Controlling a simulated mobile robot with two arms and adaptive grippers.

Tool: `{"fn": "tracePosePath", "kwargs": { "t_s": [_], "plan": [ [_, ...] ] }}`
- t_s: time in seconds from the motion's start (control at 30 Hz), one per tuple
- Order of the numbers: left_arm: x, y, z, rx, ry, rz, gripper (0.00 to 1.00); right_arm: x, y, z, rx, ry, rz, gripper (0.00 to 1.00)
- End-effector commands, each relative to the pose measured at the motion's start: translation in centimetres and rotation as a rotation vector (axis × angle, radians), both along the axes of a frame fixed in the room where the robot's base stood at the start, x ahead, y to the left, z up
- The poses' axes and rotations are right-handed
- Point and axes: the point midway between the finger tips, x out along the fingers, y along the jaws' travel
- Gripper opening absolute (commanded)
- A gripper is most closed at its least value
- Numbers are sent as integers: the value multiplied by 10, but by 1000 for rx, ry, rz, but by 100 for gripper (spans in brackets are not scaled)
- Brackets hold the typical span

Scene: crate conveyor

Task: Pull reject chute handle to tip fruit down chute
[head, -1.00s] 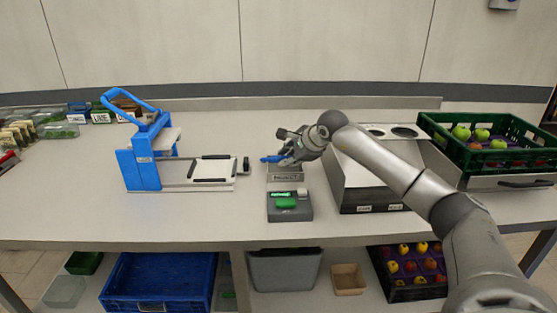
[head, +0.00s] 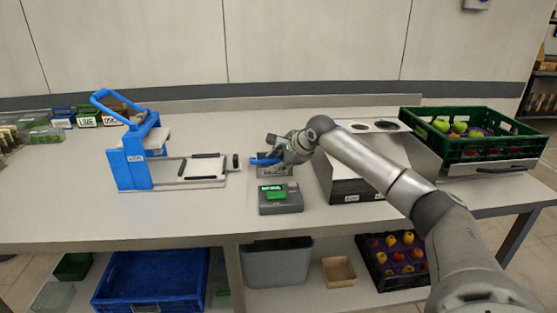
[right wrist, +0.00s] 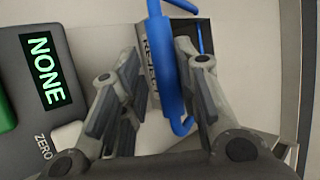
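The reject chute's blue handle (head: 265,160) shows at the tip of my right gripper (head: 275,155) in the head view, over the small grey box marked REJECT. In the right wrist view the blue handle (right wrist: 167,60) runs between the two fingers of my right gripper (right wrist: 160,85). The fingers are apart. The right finger is close to the handle, and a gap shows between the handle and the left finger. The REJECT label (right wrist: 151,65) is partly hidden behind the handle and finger. My left gripper is not in view.
A grey scale (head: 281,198) stands just in front of the chute; its display reads NONE in the wrist view. A blue-handled device (head: 133,160) stands left. A steel bin (head: 347,180) and a green crate of apples (head: 467,151) stand right. A grey bin (head: 277,265) sits below.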

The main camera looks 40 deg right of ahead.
Motion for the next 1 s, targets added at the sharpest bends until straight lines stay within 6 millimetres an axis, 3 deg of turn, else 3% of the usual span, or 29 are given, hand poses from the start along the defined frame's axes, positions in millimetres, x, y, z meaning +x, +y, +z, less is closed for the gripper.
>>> {"fn": "tracePosePath", "kwargs": {
  "t_s": [0.03, 0.1, 0.47, 0.67, 1.0],
  "plan": [
    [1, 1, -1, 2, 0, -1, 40, -2, 3, -9, 1, 19, 4, 34],
    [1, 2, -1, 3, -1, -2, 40, -2, 2, -9, 0, 18, 3, 42],
    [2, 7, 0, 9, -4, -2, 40, -4, 0, -1, -3, 7, 1, 42],
    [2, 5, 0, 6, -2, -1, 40, -22, -1, 18, -6, 6, 1, 42],
    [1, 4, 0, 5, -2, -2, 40, -70, -1, 64, -4, 10, 1, 42]
  ]
}}
